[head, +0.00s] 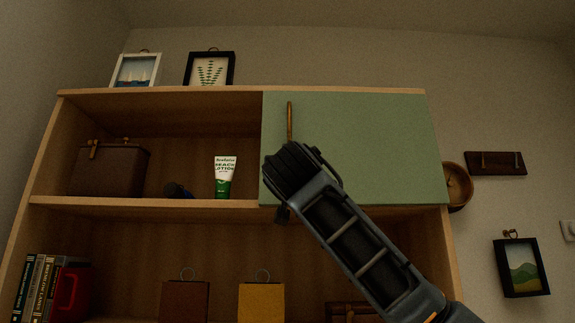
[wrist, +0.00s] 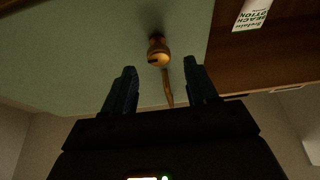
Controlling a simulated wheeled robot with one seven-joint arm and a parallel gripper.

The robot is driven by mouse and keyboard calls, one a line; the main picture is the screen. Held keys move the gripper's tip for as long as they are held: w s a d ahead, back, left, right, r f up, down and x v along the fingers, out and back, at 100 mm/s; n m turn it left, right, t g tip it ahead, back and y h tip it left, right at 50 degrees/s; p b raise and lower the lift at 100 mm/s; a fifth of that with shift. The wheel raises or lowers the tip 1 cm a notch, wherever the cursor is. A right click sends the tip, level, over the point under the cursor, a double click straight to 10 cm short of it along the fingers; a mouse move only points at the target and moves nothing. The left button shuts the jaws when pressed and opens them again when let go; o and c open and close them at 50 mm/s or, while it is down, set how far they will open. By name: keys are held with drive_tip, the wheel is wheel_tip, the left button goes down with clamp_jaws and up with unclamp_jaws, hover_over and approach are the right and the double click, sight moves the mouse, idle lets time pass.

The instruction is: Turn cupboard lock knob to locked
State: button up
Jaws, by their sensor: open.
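The green cupboard door (head: 355,145) is closed on the upper right of the shelf unit; it also fills the upper left of the wrist view (wrist: 75,55). A round brass lock knob (wrist: 158,50) with a small dark mark sits near the door's edge. It is hidden behind my arm in the head view. A slim brass handle (head: 290,120) stands on the door above my gripper; it also shows in the wrist view (wrist: 167,88). My gripper (wrist: 160,67) is open and empty, its fingertips on either side of the knob's line and apart from it.
The open shelf left of the door holds a brown basket (head: 110,170), a dark object (head: 178,190) and a lotion tube (head: 225,177). Framed pictures (head: 210,69) stand on top. Boxes (head: 261,302) and books (head: 38,288) are below.

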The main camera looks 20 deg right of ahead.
drive_tip(key=x, duration=0.3)
drive_tip(key=shift+w+d, duration=0.1)
drive_tip(key=shift+w, duration=0.1)
drive_tip(key=shift+p, duration=0.3)
drive_tip(key=c, duration=1)
